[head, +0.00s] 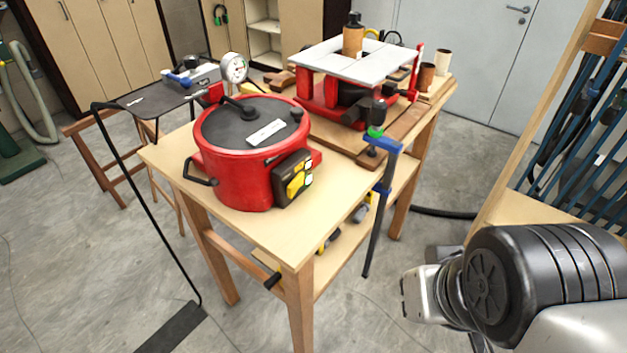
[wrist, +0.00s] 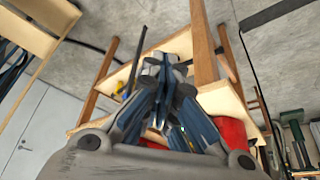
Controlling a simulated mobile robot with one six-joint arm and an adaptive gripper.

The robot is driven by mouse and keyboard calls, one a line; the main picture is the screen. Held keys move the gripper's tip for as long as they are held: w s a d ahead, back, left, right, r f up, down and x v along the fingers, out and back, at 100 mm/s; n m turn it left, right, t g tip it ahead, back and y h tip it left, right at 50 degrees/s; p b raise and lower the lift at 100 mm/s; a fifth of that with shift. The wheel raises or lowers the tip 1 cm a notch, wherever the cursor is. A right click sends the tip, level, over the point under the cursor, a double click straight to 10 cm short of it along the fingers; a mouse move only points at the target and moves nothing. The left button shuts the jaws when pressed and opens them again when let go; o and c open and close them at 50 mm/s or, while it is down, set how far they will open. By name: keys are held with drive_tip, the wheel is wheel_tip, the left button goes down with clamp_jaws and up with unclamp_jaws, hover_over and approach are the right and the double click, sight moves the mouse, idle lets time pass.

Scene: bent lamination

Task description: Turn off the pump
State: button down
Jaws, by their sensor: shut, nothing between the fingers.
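A red round vessel (head: 245,155) with a dark lid stands on the near part of the wooden workbench. A black box with yellow and white parts (head: 294,180) sits on its front right side. I take this box for the pump's control; the position of its switch is too small to tell. My gripper (wrist: 165,68) shows in the wrist view, shut and empty, with the bench beyond it. Part of the red vessel (wrist: 235,132) shows behind the fingers there. In the head view my arm is at the lower right, apart from the bench, and the fingers are hidden.
A blue clamp (head: 384,165) hangs on the bench's right edge. A pressure gauge (head: 234,67) rises behind the vessel. A red press with a white top (head: 358,62) stands at the back. A rack of blue clamps (head: 585,130) stands at right. Floor between bench and arm is open.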

sight(295, 192)
drive_tip(key=w+a+f+m+g+y+p, duration=0.2)
drive_tip(key=w+a+m+g+y+p, duration=0.3)
drive_tip(key=a+m+g+y+p, duration=0.35)
drive_tip(key=w+d+f+m+t+y+p, duration=0.1)
drive_tip(key=w+d+f+m+t+y, duration=0.1)
drive_tip(key=w+m+t, duration=0.4)
drive_tip(key=w+d+f+m+t+y+p, duration=0.2)
drive_tip(key=w+d+f+m+t+y, duration=0.1)
drive_tip(key=w+m, duration=0.5)
drive_tip(key=d+m+t+y, duration=0.1)
drive_tip(key=t+y, duration=0.1)
drive_tip(key=t, duration=0.1)
drive_tip(key=shift+t, duration=0.35)
drive_tip(key=b+x, duration=0.1)
drive_tip(key=x, duration=1.3)
drive_tip(key=shift+s+r+b, duration=0.1)
drive_tip(key=shift+s+b, duration=0.05)
drive_tip(key=shift+b, duration=0.2)
